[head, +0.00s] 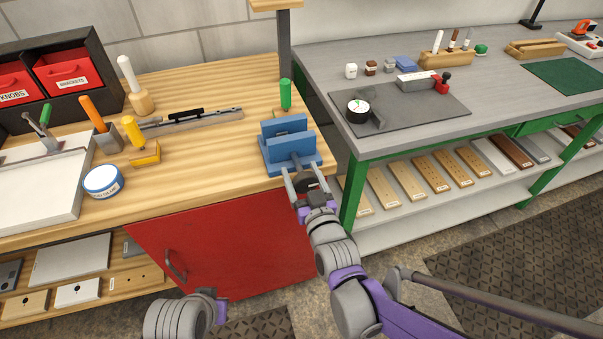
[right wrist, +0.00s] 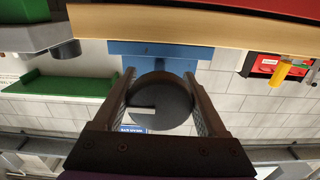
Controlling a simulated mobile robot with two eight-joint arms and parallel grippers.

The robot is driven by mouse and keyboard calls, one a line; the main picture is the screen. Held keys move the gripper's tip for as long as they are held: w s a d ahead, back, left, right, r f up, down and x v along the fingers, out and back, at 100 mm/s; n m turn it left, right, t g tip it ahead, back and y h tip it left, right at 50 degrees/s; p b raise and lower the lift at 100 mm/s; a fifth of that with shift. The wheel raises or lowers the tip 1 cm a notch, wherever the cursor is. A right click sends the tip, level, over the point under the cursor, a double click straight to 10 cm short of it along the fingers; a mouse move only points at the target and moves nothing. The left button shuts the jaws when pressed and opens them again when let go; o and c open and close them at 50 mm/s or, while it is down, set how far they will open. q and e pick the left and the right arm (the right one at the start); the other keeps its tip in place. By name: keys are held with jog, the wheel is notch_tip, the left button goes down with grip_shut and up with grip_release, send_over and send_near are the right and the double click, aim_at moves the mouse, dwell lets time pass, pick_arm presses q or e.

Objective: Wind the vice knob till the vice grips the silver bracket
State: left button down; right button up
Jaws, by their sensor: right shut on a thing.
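The blue vice (head: 290,165) stands at the right front corner of the wooden workbench, its two upright jaws close together. Its round dark knob (head: 307,182) faces the front edge. My right gripper (head: 304,185) is shut on the knob, one finger on each side. In the right wrist view the knob (right wrist: 172,108) is between the fingers, with a pale bar-shaped mark on its face, and the blue vice (right wrist: 160,52) is behind it. I cannot make out the silver bracket between the jaws. My left gripper is out of view.
A green-handled tool (head: 285,95) stands just behind the vice. A blue-labelled tin (head: 103,181) and a yellow-handled tool (head: 133,132) are to the left. The grey bench (head: 345,65) with a dark mat is to the right, across a gap.

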jog(key=shift+m+b, duration=0.55)
jog(key=shift+m, duration=2.45)
jog(key=o, duration=1.3)
jog(key=p+v, duration=0.1)
jog(key=v, duration=1)
jog(key=shift+a, duration=0.1)
